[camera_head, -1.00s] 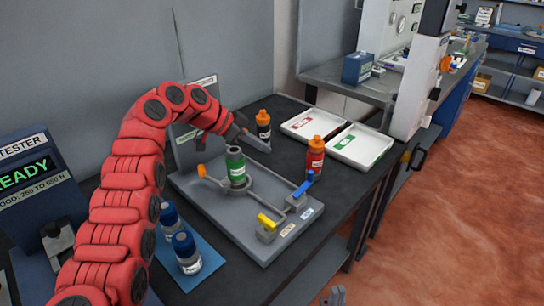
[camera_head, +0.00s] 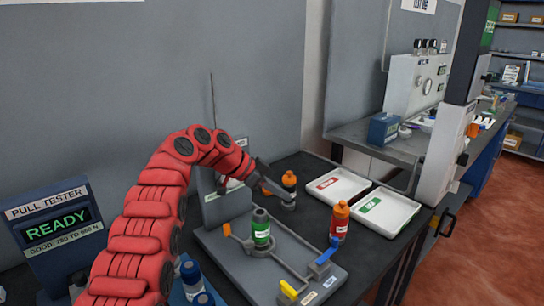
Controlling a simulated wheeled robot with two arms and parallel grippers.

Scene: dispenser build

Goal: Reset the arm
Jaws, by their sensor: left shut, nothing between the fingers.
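My left arm comes in from the left as a red, jointed arm. Its left gripper (camera_head: 280,192) is grey, shut and empty. It hangs above the back edge of the grey fixture plate (camera_head: 236,266), close to a black bottle with an orange cap (camera_head: 289,190) in this view. I cannot tell whether it touches that bottle. A green bottle (camera_head: 261,229) stands upright on the fixture, apart from the gripper. My right gripper does not show.
A red bottle (camera_head: 339,220) stands right of the fixture. A red-labelled tray (camera_head: 365,188) and a green-labelled tray (camera_head: 412,215) lie behind it. The pull tester (camera_head: 60,235) reads READY at left. Blue-capped bottles (camera_head: 191,272) stand front left.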

